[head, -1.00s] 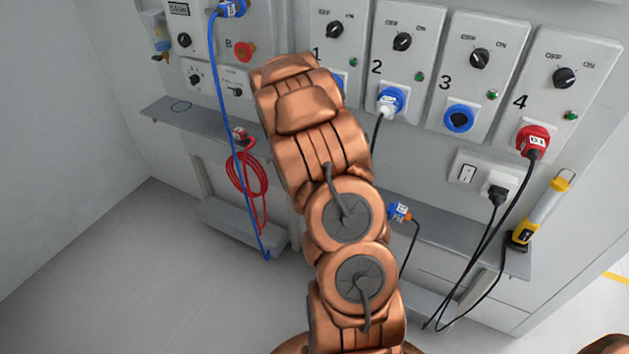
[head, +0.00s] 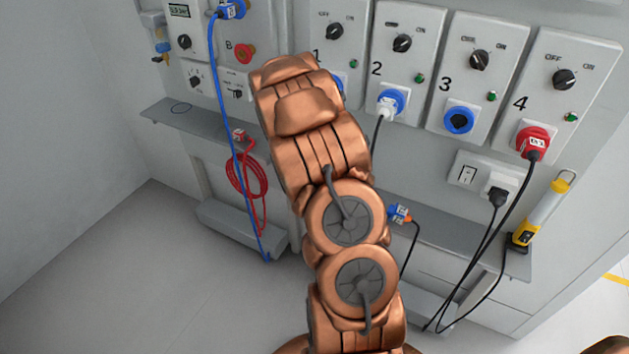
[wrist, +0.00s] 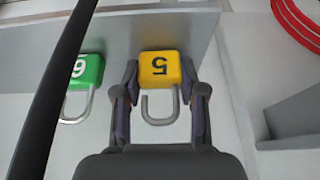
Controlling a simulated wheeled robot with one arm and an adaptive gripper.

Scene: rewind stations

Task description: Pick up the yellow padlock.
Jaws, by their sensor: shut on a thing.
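The yellow padlock (wrist: 160,68) shows in the wrist view, marked with a 5, with its grey shackle toward my gripper. My gripper (wrist: 160,84) is shut on the yellow padlock, with one finger against each side of its body. A green padlock (wrist: 86,71) marked with a 6 or 9 sits to the left, apart from the gripper. In the head view my copper arm covers the place where the gripper and the padlocks are, so neither shows there.
A grey shelf (head: 185,118) runs along the wall under the panels, with a red coiled cable (head: 247,175) hanging below. A blue cable (head: 222,95) hangs beside it. Numbered switch panels (head: 402,60) stand above.

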